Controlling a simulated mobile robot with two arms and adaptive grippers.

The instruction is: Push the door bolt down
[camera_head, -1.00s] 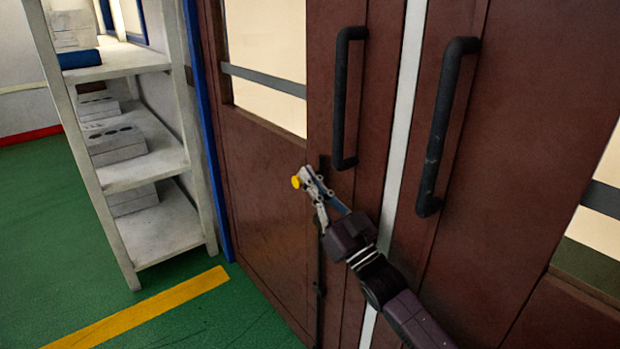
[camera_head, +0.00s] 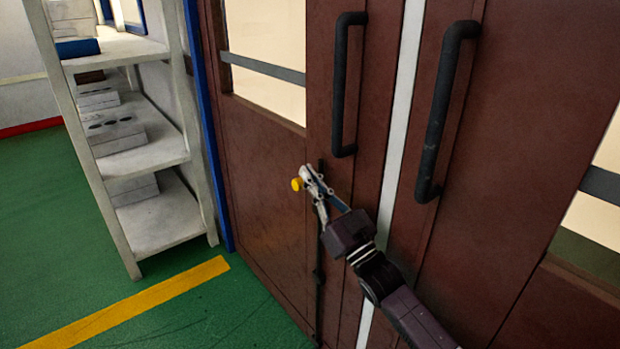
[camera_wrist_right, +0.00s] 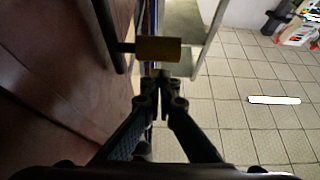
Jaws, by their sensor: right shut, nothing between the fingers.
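The door bolt has a yellow knob (camera_head: 296,184) and a dark vertical rod (camera_head: 318,283) on the left dark red door leaf (camera_head: 262,180). My right gripper (camera_head: 307,174) is shut and empty, its fingertips right at the knob, slightly above and to its right in the head view. In the right wrist view, the knob (camera_wrist_right: 158,49) lies just beyond the closed fingertips (camera_wrist_right: 161,77), on a short dark stem from the rod. I cannot tell for sure whether they touch. The left gripper is not in view.
Two dark handles, the left (camera_head: 340,90) and the right (camera_head: 440,115), stick out of the doors above and right of my right gripper. A white shelf (camera_head: 152,160) with boxes stands left of the doors. Green floor (camera_head: 50,240) with a yellow line (camera_head: 130,305) is clear.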

